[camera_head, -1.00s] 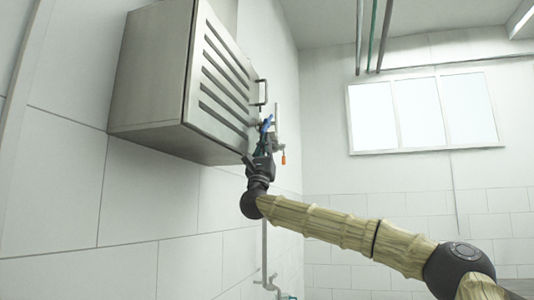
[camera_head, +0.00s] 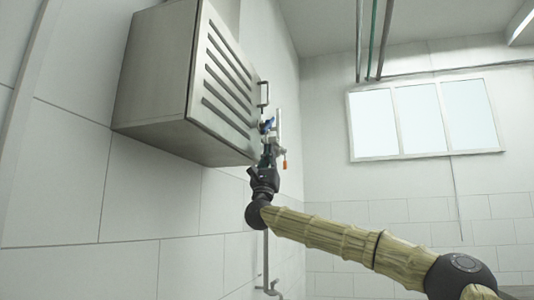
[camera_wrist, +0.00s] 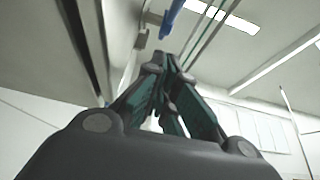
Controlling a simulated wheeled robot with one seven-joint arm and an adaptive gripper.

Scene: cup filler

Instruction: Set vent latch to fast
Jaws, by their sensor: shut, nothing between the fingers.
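A small blue lever (camera_head: 267,126) sits on grey fittings beside the right edge of the louvred metal cabinet (camera_head: 160,85). An orange-tipped part (camera_head: 285,164) hangs from the same fittings. I cannot tell which of these is the vent latch, and no "fast" marking is readable. My gripper (camera_head: 268,148) points up just below the blue lever, with its fingers together and empty. In the wrist view, my gripper (camera_wrist: 165,62) shows shut dark-green fingers, and a blue part (camera_wrist: 172,18) stands just beyond the tips. Contact cannot be told.
The cabinet's lower right corner is close to my gripper. A thin pipe (camera_head: 265,255) runs down the wall below. Ceiling pipes (camera_head: 372,40) and a window (camera_head: 424,119) are farther back. The space right of the fittings looks free.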

